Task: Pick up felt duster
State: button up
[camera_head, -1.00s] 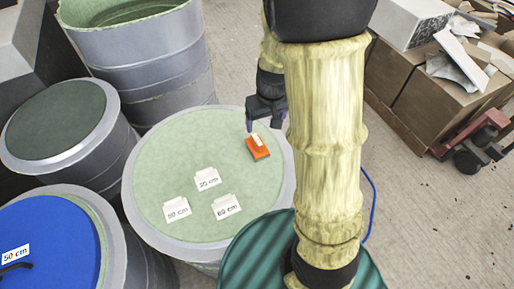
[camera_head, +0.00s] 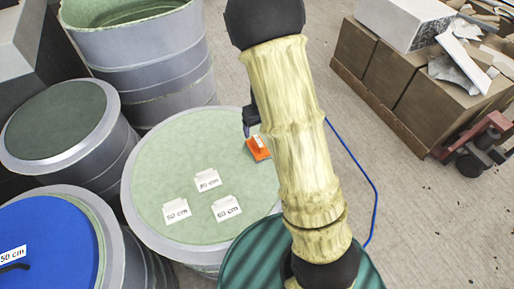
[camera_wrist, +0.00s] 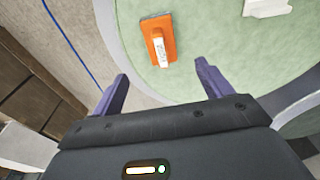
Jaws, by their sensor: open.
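The felt duster (camera_head: 257,149) is an orange block with a white handle and a grey edge. It lies on the pale green top of a round grey mould (camera_head: 152,190), near its right rim. In the wrist view the duster (camera_wrist: 158,40) lies beyond the fingertips, roughly between their lines and a little left of centre. My gripper (camera_wrist: 160,72) is open and empty, its two purple fingers apart and not touching the duster. In the head view my gripper (camera_head: 250,122) is mostly hidden behind my arm, close above the duster.
Three white cards (camera_head: 208,181) stand on the same mould top. A taller open mould (camera_head: 135,15), a dark-topped one (camera_head: 58,122) and a blue-topped one (camera_head: 45,245) stand to the left. A blue cable (camera_head: 352,167) and boxes (camera_head: 425,95) are at right.

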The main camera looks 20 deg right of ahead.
aim_at(258, 140)
jog(key=f, duration=0.6)
jog(key=shift+w+d, duration=0.2)
jog(key=shift+w, duration=0.1)
jog(key=shift+a+f, duration=0.15)
jog(key=shift+f, duration=0.2)
jog(key=shift+w+a+f, duration=0.1)
jog(key=shift+w+f, duration=0.1)
jog(key=shift+f, duration=0.65)
jog(key=shift+w+a+f, duration=0.1)
jog(key=shift+w+f, duration=0.15)
jog(key=shift+f, duration=0.65)
jog(key=shift+w+a+f, duration=0.1)
jog(key=shift+w+f, duration=0.1)
jog(key=shift+f, duration=0.65)
jog(key=c, duration=1.1)
jog(key=shift+r, duration=0.15)
